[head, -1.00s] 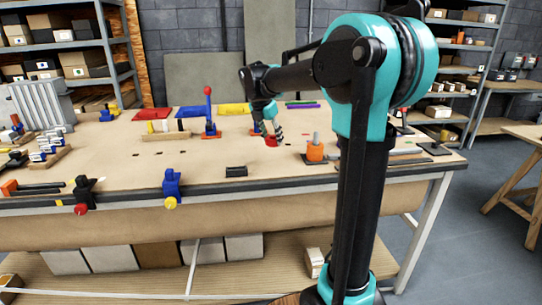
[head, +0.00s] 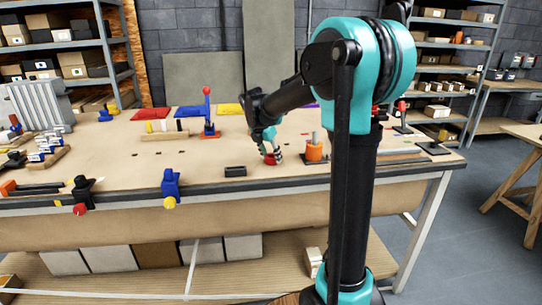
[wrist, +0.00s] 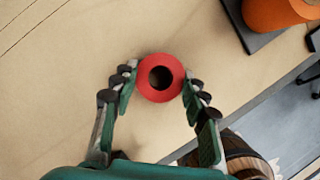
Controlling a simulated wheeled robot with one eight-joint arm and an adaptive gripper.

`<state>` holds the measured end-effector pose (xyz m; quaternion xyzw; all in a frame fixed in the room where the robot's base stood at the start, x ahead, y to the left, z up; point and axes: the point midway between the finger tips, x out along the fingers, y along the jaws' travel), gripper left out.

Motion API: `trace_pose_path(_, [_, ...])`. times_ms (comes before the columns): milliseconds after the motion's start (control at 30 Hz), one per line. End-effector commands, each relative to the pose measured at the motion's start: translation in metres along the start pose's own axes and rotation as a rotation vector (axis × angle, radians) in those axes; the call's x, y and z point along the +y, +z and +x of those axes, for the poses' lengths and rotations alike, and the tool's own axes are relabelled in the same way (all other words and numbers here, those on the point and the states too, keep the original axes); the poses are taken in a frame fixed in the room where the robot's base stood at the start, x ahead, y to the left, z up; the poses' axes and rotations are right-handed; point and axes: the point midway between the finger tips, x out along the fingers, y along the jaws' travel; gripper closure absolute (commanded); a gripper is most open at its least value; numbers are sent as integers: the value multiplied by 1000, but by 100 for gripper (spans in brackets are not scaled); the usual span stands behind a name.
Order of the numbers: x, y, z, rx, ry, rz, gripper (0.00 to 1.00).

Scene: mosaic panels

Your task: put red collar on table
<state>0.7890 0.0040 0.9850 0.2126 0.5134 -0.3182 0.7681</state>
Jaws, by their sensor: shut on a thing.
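The red collar (head: 270,160) is a short ring with a round hole, over the near middle of the table (head: 200,152). My gripper (head: 272,154) is shut on it. In the wrist view, the red collar (wrist: 145,82) sits between the fingertips of my gripper (wrist: 160,77), its hole facing the camera. A finger lies against each side of it. I cannot tell whether its underside touches the table top or is a little above it.
An orange cylinder (head: 314,152) with a grey peg stands on a dark plate just right of the collar. A small black block (head: 235,171) lies to its left near the front edge. A blue clamp (head: 171,184) is on that edge. Bare table lies left of the collar.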

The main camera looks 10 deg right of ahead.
Motion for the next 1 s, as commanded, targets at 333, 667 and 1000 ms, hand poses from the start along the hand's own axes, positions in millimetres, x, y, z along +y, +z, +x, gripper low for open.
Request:
trace_pose_path(333, [0,0,1,0,0,0,35])
trace_pose_path(667, [0,0,-13,0,0,-1,35])
trace_pose_path(1000, [0,0,-81,-1,1,-2,35])
